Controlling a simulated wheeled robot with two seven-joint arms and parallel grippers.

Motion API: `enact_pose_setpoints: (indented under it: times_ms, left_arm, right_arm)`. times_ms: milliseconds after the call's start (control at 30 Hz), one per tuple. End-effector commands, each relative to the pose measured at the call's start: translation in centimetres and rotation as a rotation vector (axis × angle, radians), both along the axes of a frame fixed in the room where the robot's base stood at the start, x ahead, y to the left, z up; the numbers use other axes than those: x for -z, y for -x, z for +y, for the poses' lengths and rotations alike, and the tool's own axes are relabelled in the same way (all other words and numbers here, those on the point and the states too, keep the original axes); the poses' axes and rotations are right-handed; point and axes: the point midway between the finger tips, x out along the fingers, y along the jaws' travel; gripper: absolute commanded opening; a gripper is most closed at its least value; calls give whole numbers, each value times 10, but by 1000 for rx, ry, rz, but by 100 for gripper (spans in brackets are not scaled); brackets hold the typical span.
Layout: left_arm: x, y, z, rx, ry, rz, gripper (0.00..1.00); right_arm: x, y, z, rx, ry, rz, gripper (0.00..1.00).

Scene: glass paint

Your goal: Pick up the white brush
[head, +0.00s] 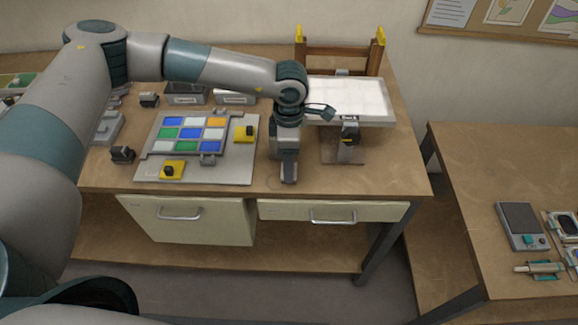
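I cannot make out a white brush for certain. A small pale and teal tool (540,268) lies on the right-hand table, too small to identify. My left gripper (288,178) points down at the front of the main table, between the coloured panel and a small dark stand. It is seen side-on, so its opening and anything between its fingers are hidden. My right gripper is not in view.
A coloured glass panel (190,135) lies on a grey board (225,172) with yellow-based clamps. A white panel (350,100) rests by a wooden rack. The dark stand (348,140) is close right of my gripper. A grey device (520,226) lies on the right-hand table.

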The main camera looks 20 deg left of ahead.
Motion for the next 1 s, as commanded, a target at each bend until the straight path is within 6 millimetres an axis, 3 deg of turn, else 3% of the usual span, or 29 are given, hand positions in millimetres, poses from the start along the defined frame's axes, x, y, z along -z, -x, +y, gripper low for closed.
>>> enact_pose_setpoints:
  times_ms: [33, 267, 733, 867, 1000]
  left_arm:
    - [1, 1, 0, 0, -1, 1, 55]
    - [23, 0, 0, -2, 0, -1, 55]
    - [25, 0, 0, -1, 0, -1, 55]
    - [25, 0, 0, -1, 0, -1, 24]
    - [24, 0, 0, -2, 0, -1, 18]
  right_arm:
    - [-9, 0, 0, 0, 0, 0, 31]
    - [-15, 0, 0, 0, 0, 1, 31]
    - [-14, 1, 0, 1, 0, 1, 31]
    - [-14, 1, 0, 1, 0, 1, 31]
    - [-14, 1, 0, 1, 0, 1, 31]
